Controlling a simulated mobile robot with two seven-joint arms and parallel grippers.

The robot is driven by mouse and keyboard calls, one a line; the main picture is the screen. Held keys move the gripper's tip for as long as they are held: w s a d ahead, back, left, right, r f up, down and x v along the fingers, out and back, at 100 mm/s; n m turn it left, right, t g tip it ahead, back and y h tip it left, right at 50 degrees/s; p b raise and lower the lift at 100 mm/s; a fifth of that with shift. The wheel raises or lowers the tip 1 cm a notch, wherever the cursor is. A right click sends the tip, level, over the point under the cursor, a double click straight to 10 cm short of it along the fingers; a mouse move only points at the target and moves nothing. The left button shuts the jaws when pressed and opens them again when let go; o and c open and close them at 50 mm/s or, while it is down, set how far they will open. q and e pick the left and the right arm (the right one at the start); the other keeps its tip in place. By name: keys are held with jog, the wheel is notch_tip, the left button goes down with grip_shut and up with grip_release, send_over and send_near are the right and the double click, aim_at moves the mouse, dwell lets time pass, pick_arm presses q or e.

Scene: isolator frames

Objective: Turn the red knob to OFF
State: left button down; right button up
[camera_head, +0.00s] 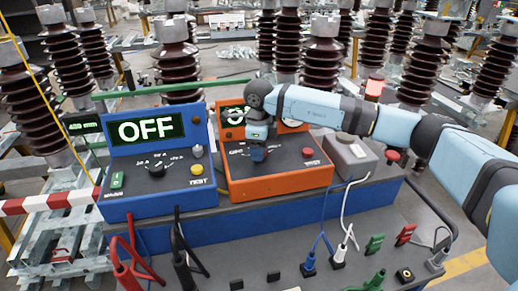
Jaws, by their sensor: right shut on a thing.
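An orange test unit (290,183) stands on the blue-sided bench, its front panel sloping towards me. My right gripper (258,151) points down onto the middle of this panel and is shut on the red knob there. The gripper hides most of the knob, so its colour and pointer direction are hard to make out. The orange unit's display (234,116) is mostly covered by my right arm; only a first letter like "O" shows. My left gripper is not in view.
A blue unit (150,188) at the left has a black knob (157,169) and a display (145,129) reading "OFF". A grey box (350,158) and a red button (392,155) are at the right. Cables and plugs fill the front; brown insulators stand behind.

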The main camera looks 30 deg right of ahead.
jog(key=o, duration=0.9)
notch_tip(320, 180, up, 14)
jog(key=shift+f+b, duration=0.1)
jog(key=shift+b, duration=0.45)
